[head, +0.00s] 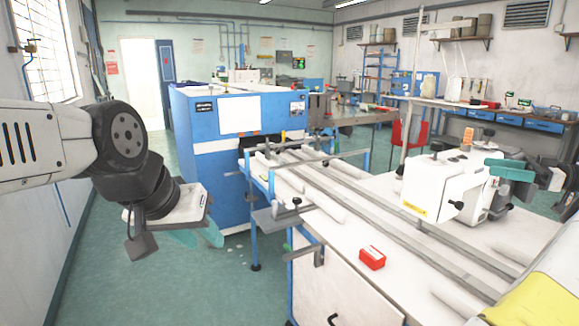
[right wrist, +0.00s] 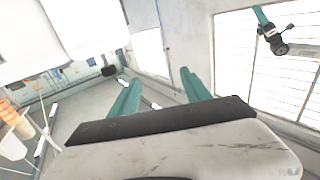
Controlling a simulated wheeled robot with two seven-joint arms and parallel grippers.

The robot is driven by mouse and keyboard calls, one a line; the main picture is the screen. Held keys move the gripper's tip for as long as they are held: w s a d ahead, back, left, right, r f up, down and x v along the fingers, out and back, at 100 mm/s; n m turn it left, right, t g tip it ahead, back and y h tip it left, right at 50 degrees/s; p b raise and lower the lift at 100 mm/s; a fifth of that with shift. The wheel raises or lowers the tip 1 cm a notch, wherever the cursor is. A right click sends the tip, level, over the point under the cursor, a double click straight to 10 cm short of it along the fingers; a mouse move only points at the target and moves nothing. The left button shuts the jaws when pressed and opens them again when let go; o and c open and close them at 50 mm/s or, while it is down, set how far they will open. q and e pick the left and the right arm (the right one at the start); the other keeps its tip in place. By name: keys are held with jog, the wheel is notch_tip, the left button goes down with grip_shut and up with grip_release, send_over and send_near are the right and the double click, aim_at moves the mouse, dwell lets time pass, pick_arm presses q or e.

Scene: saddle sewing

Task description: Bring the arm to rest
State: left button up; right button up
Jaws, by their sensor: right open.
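My left gripper (head: 198,236) hangs at the left of the head view, over the green floor and left of the white work table. Its teal fingers stand apart with nothing seen between them. My right gripper (head: 511,169) shows at the right of the head view, beside the white sewing machine (head: 428,188). In the right wrist view my right gripper (right wrist: 159,77) has its two teal fingers spread, with nothing between them. Most of my right arm is hidden or out of the picture.
A white work table (head: 350,290) with long rails fills the lower right. A small red box (head: 372,258) lies on it. A blue cabinet (head: 205,140) stands behind. The window wall (head: 45,230) is close on the left. Green floor (head: 205,285) is clear below my left gripper.

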jog(key=w+a+r+m+t+h, duration=0.35)
jog(key=w+a+r, duration=0.25)
jog(key=r, duration=0.3)
jog(key=w+a+r+m+t+h, duration=0.2)
jog(key=w+a+r+t+h, duration=0.25)
jog(key=w+a+r, duration=0.35)
jog(key=w+a+r+m+t+h, duration=0.25)
jog(key=w+a+r+t, duration=0.2)
jog(key=r, duration=0.45)
jog(key=s+a+f+m+g+h, duration=0.1)
jog(key=s+a+f+g, duration=0.4)
jog(key=s+f, duration=0.5)
jog(key=s+a+f+m+g+h, duration=0.1)
jog(key=s+a+f+g, duration=0.3)
jog(key=s+a+f, duration=0.6)
jog(key=s+a+f+m+g+h, duration=0.1)
jog(key=s+a+f+g, duration=0.4)
jog(key=s+f, duration=0.5)
jog(key=s+a+m, duration=0.1)
jog(key=s+a, duration=0.1)
jog(key=s, duration=0.7)
jog(key=shift+s+a+g, duration=0.15)
jog(key=shift+a+g, duration=0.05)
jog(key=shift+g, duration=0.15)
